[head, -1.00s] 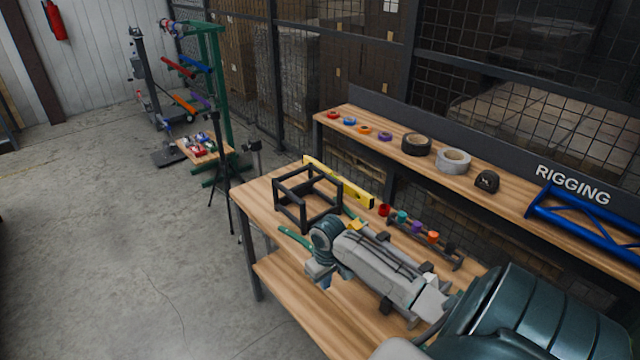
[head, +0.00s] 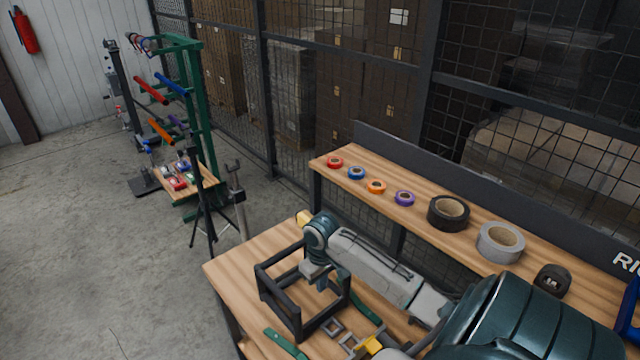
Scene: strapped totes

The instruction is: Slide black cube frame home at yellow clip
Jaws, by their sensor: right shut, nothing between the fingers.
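The black cube frame (head: 262,287), an open box of dark bars, stands upright on the wooden table (head: 240,262) near its left corner. My right gripper (head: 319,283) is shut and empty, fingers pointing down at the frame's upper right side; I cannot tell whether it touches. A small yellow piece (head: 371,345), perhaps the yellow clip, lies low in the view, right of the frame and apart from it, partly hidden by my arm. Small grey square pieces (head: 333,326) lie between them. My left gripper is not in view.
Green strips (head: 284,343) lie left and right of the frame. A yellow bar's end (head: 303,219) shows behind my right wrist. The rear shelf (head: 330,172) holds tape rolls (head: 449,213). A tripod stand (head: 200,200) is left of the table.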

